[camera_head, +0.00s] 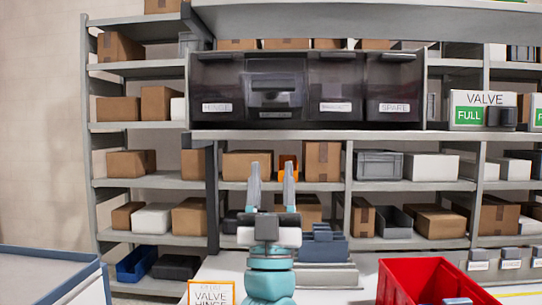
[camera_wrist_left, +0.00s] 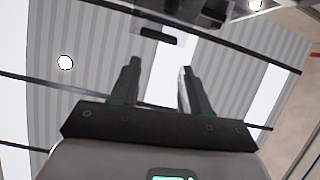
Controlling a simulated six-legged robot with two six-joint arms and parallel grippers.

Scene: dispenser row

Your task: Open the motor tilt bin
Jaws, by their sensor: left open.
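A row of dark, see-through tilt bins (camera_head: 393,82) sits in a frame under the upper shelf. The left bin's label seems to read HINGE and the far right one SPARE; the other labels are too blurred to read. The second bin (camera_head: 275,86) from the left looks different, with a lighter front that seems to stand out from the row. My left gripper (camera_head: 273,168) points up below this bin, fingers apart and empty. In the left wrist view its open fingers (camera_wrist_left: 158,70) point at a dark edge with a pale plate (camera_wrist_left: 150,32). My right gripper is not in view.
A shelf board (camera_head: 300,134) runs under the bins, above my left gripper. A red bin (camera_head: 425,282) stands at the lower right, beside a grey-blue holder (camera_head: 322,245). A VALVE box marked FULL (camera_head: 483,98) is right of the bins. Racks with cartons stand behind.

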